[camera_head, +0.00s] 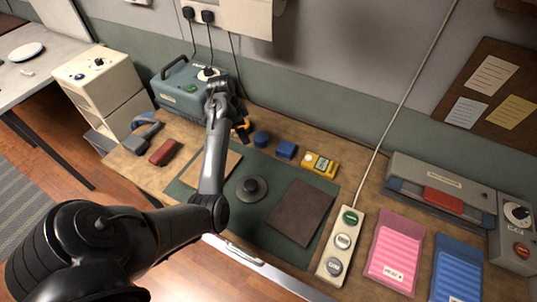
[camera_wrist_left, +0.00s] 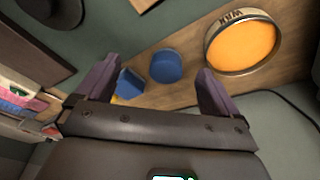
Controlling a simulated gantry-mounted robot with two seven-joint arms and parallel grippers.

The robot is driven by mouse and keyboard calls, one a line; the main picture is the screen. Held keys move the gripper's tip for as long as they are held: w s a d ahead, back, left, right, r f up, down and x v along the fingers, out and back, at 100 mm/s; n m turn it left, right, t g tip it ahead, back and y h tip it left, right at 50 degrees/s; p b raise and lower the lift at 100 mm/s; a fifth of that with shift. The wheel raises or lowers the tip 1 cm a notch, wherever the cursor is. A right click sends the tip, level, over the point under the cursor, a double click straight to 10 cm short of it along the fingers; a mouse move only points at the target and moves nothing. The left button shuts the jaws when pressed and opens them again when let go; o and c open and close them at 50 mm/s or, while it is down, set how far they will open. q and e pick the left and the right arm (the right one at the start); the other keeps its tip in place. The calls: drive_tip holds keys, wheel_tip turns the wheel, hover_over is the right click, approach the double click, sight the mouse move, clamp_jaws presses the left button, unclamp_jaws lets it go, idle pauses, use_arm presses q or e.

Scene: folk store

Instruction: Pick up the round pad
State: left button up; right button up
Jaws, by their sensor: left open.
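A round orange pad in a metal rim (camera_wrist_left: 241,44) lies on the wooden bench, upper right in the left wrist view. In the head view only a bit of orange (camera_head: 241,124) shows beside my left gripper (camera_head: 243,132). A small round blue piece (camera_wrist_left: 167,65) lies left of the orange pad and also shows in the head view (camera_head: 261,139). My left gripper (camera_wrist_left: 157,68) is open and empty above the bench, its fingers framing the blue round piece in the wrist view; I cannot tell the height. My right gripper is not in view.
A blue block (camera_head: 286,150) and yellow meter (camera_head: 319,164) lie right of the gripper. A dark knobbed disc (camera_head: 250,188) and brown folder (camera_head: 300,211) lie on the green mat (camera_head: 261,231). A blue-grey machine (camera_head: 190,91) stands at the back left; a switch strip (camera_head: 341,240) lies right.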

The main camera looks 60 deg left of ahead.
sight(261, 136)
use_arm(q)
drive_tip(key=shift+t, duration=0.9)
drive_tip(key=w+f+b, duration=0.1)
drive_tip(key=w, duration=0.1)
drive_tip(key=w+f+b, duration=0.1)
drive_tip(key=w, duration=0.1)
drive_tip(key=w+f+b, duration=0.1)
drive_tip(key=b, duration=0.1)
drive_tip(key=shift+w+f, duration=0.2)
drive_tip(key=shift+w, duration=0.2)
drive_tip(key=x, duration=0.1)
drive_tip(key=b+x, duration=0.1)
drive_tip(key=x, duration=0.2)
drive_tip(key=shift+s+f, duration=0.1)
drive_tip(key=shift+s, duration=0.15)
drive_tip(key=shift+w+d+f+b, duration=0.15)
drive_tip(key=shift+w+f+b, duration=0.1)
drive_tip(key=shift+f+b, duration=0.25)
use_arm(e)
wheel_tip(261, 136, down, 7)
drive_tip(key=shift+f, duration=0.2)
use_arm(q)
drive_tip(key=shift+c, duration=0.4)
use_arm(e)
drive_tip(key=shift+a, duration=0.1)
use_arm(q)
drive_tip(key=c, duration=1.1)
drive_tip(key=shift+o, duration=0.2)
drive_tip(key=shift+r, duration=0.1)
